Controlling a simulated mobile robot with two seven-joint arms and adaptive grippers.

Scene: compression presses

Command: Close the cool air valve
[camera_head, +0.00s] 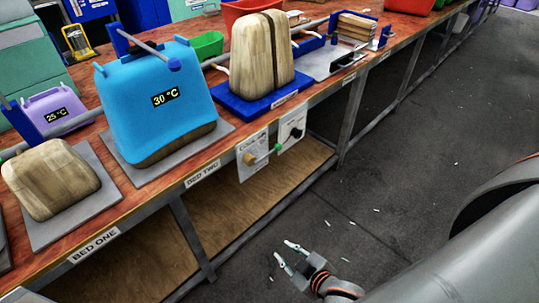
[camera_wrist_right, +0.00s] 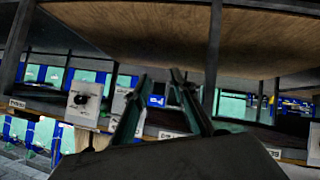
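The white valve plate with faint lettering that seems to read "Cool Air" (camera_head: 253,155) hangs on the bench's front edge, with a pale knob near its middle and a small green tip at its right side. A second white plate with a black knob (camera_head: 292,131) is just right of it; this plate also shows in the right wrist view (camera_wrist_right: 82,103). My right gripper (camera_head: 285,250) is in front of and below the plates, over the floor, apart from them. Its fingers are spread and empty. In the wrist view a finger partly hides another white plate (camera_wrist_right: 119,101). My left gripper is out of view.
The bench carries a blue press cover marked 30 °C (camera_head: 158,90), wooden forms (camera_head: 50,178) and a blue tray (camera_head: 228,108). A lower wooden shelf (camera_head: 225,215) and metal legs (camera_head: 189,235) sit below. The dark floor (camera_head: 400,150) right of the bench is mostly clear.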

